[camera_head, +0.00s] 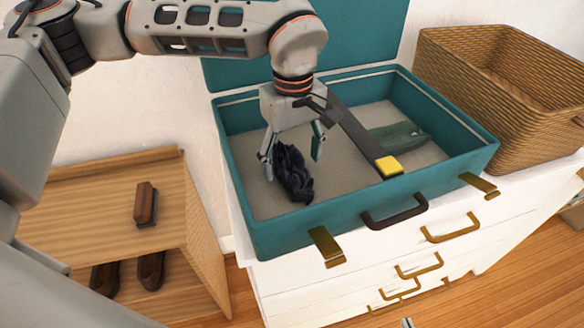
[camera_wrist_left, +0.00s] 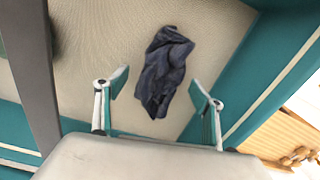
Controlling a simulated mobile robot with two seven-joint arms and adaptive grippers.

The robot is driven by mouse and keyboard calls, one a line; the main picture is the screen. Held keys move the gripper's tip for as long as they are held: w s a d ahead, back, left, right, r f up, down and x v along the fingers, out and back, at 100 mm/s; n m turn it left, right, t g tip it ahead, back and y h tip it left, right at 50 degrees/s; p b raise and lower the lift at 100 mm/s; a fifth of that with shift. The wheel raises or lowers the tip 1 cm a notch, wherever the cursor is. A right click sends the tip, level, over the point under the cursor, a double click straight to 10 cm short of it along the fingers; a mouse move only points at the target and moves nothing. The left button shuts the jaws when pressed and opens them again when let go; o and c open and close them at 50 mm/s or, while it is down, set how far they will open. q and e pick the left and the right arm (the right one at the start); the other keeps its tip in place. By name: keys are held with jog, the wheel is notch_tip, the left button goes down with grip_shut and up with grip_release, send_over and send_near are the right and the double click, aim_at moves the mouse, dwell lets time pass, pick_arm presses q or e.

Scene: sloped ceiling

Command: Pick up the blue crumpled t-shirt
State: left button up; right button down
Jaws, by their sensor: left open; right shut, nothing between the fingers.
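The blue crumpled t-shirt (camera_head: 292,174) is a dark blue bundle lying on the beige lining inside the open teal suitcase (camera_head: 370,217), near its left end. My left gripper (camera_head: 292,160) is open above the shirt, with a finger to each side of it in the head view. In the left wrist view the shirt (camera_wrist_left: 164,72) lies ahead of and between the open fingertips of my left gripper (camera_wrist_left: 162,92), apart from them. A small part that may be my right gripper (camera_head: 407,322) shows at the bottom edge of the head view.
A dark strap with a yellow end (camera_head: 389,166) crosses the suitcase right of my left gripper. A green folded item (camera_head: 398,136) lies further right. The suitcase stands on a white dresser (camera_head: 345,290) beside a wicker basket (camera_head: 500,75). A brush (camera_head: 146,204) lies on a wooden shoe rack (camera_head: 95,215).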

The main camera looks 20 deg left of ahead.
pick_arm(q)
jog(key=shift+d+f, duration=0.1)
jog(key=shift+f, duration=1.3)
jog(key=c, duration=1.3)
jog(key=shift+o, duration=0.2)
jog(key=shift+w, duration=0.1)
